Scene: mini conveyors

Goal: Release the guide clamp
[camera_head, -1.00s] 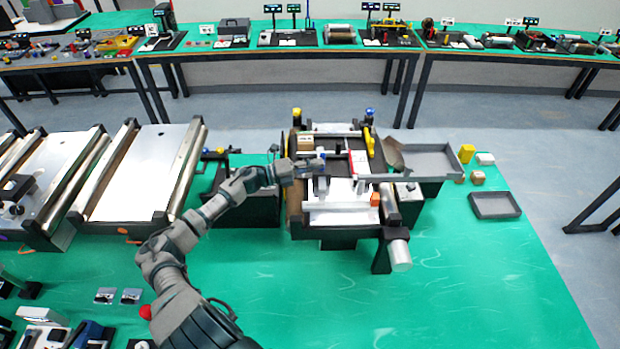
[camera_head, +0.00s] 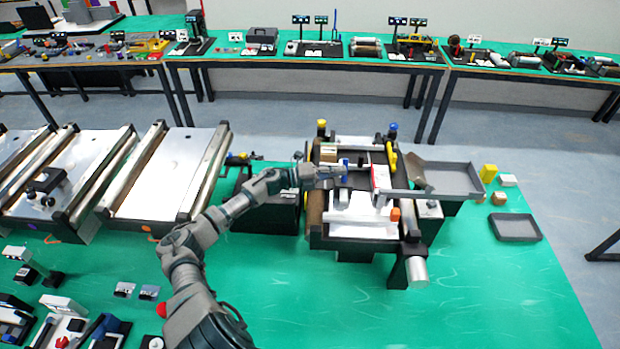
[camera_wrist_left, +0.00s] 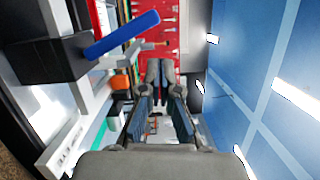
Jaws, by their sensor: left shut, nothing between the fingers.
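The mini conveyor (camera_head: 368,228) stands on the green table, with a white guide rail and bracket across its bed. A blue handle (camera_head: 346,163) stands up at the bracket; it looks like the guide clamp's lever. In the left wrist view a long blue lever (camera_wrist_left: 122,35) sits tilted on a black block (camera_wrist_left: 48,45) at upper left. My left gripper (camera_head: 340,171) reaches in from the left, above the conveyor bed beside the blue handle. In the wrist view its fingers (camera_wrist_left: 160,72) are shut and empty, apart from the lever. My right gripper is out of view.
A dark tray (camera_head: 516,227) rests farther right. The green table in front is mostly clear.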

